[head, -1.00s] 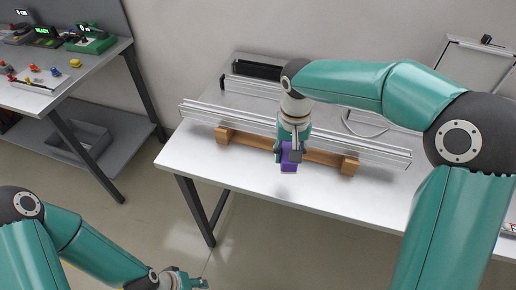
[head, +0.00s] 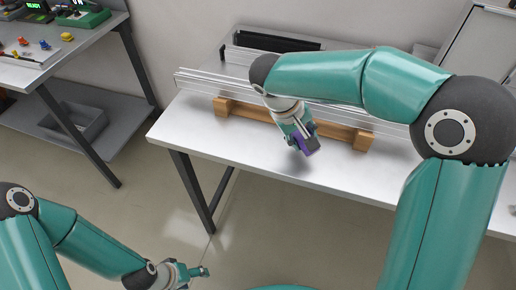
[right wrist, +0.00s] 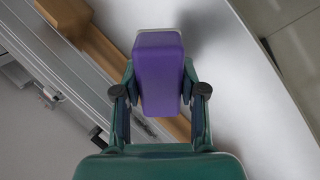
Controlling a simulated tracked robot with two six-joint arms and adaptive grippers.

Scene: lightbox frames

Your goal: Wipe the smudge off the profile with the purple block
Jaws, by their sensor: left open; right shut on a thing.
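The profile, a long silver aluminium rail (head: 205,83), lies across a wooden stand (head: 363,140) on the white table; it also crosses the right wrist view diagonally (right wrist: 62,68). My right gripper (head: 304,140) is shut on the purple block (head: 309,147) and holds it tilted on the near side of the profile. The block (right wrist: 159,70) sits between both fingers in the right wrist view and seems apart from the profile. My left gripper (head: 198,272) is open and empty, low over the floor.
The white table's front (head: 240,160) is clear. A black tray-like thing (head: 275,41) stands behind the profile. A second bench (head: 70,63) with small coloured parts stands at the left, with a grey bin (head: 75,122) on its lower shelf.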

